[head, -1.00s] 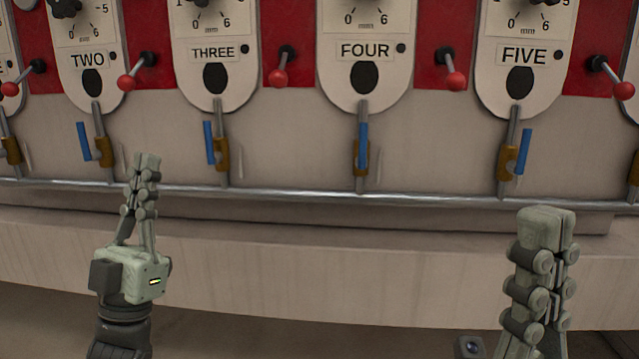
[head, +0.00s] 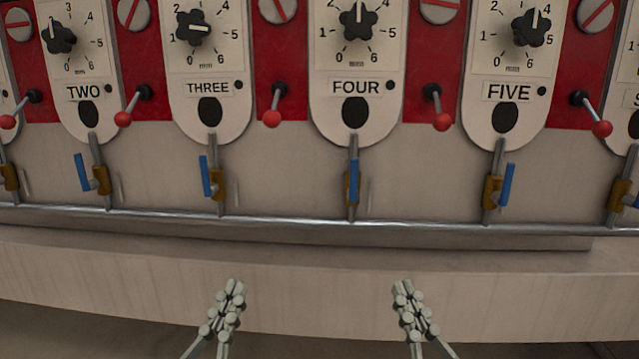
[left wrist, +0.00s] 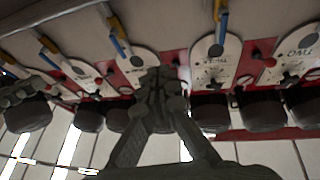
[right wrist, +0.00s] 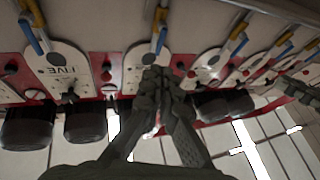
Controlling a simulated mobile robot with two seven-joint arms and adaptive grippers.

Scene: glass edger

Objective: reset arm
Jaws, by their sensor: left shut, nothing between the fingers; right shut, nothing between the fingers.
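My left gripper (head: 232,292) is at the bottom of the head view, left of centre, in front of the machine's lower ledge. It is shut and empty, and its fingers also show in the left wrist view (left wrist: 165,75). My right gripper (head: 403,290) is at the bottom, right of centre, also shut and empty. Its fingers show in the right wrist view (right wrist: 160,75). The two grippers are apart, at about the same height, and neither touches the machine in the head view.
The machine front carries station plates, including TWO (head: 85,92), THREE (head: 208,88), FOUR (head: 355,88) and FIVE (head: 508,92). Black knobs, red-tipped levers (head: 272,118) and blue-handled valves (head: 353,180) stick out. A metal rail (head: 290,227) runs below them. The space between my grippers is clear.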

